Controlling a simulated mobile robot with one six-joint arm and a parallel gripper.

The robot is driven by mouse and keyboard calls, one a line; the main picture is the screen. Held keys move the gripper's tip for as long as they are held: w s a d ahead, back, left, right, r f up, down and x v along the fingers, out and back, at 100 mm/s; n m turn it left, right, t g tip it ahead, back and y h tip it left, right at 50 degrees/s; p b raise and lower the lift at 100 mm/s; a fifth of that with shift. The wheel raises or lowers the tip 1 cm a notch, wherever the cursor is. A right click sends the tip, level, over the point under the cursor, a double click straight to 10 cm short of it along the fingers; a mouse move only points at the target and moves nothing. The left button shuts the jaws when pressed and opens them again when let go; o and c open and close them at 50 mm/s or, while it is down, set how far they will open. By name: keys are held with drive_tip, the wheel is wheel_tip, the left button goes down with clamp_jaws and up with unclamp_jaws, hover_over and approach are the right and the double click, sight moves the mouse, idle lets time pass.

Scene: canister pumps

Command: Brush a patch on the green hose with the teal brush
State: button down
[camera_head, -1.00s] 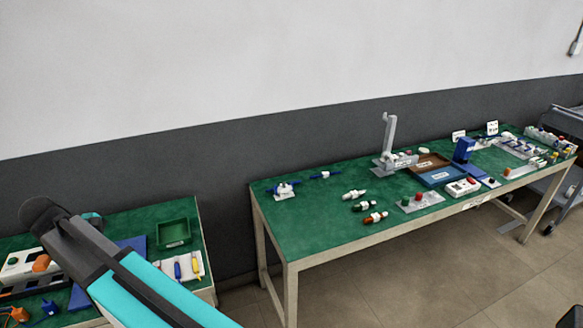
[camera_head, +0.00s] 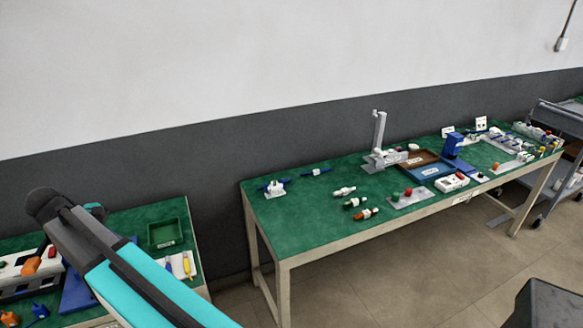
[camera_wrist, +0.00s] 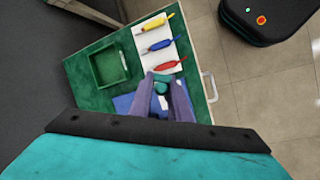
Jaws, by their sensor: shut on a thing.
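In the wrist view my gripper (camera_wrist: 166,98) points down over the left table, its grey fingers shut on a small teal piece (camera_wrist: 162,87), which looks like the teal brush. Its bristle end cannot be made out. In the head view my gripper is hidden behind my arm. I cannot pick out the green hose for sure. A small green and white piece (camera_head: 355,202) lies on the long table, between a pale one and an orange one, far from my gripper.
A green tray (camera_wrist: 128,62) and a white mat (camera_wrist: 171,33) with yellow (camera_wrist: 153,22), blue (camera_wrist: 158,46) and red (camera_wrist: 166,66) tools are near my gripper. A blue stand (camera_head: 452,147) and trays stand on the long table. Floor separates the tables. A cart (camera_head: 562,135) stands at right.

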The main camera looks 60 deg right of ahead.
drive_tip(key=s+d+m+p, duration=0.1)
drive_tip(key=s+d, duration=0.2)
drive_tip(key=d, duration=1.1)
drive_tip(key=s+d+m+h, duration=0.1)
drive_tip(key=s+d, duration=0.1)
drive_tip(key=d, duration=1.2)
drive_tip(key=s+d+m+p, duration=0.1)
drive_tip(key=s+d, duration=0.2)
drive_tip(key=d, duration=1.1)
drive_tip(key=s+d+r+m+g+p, duration=0.1)
drive_tip(key=s+d+r+m, duration=0.1)
drive_tip(key=s+d, duration=2.7)
drive_tip(key=shift+s+m+h, duration=0.4)
drive_tip(key=shift+s, duration=0.65)
drive_tip(key=shift+d+f, duration=0.1)
drive_tip(key=shift+f, duration=0.15)
drive_tip(key=shift+f+b, duration=1.35)
drive_tip(key=shift+f, duration=1)
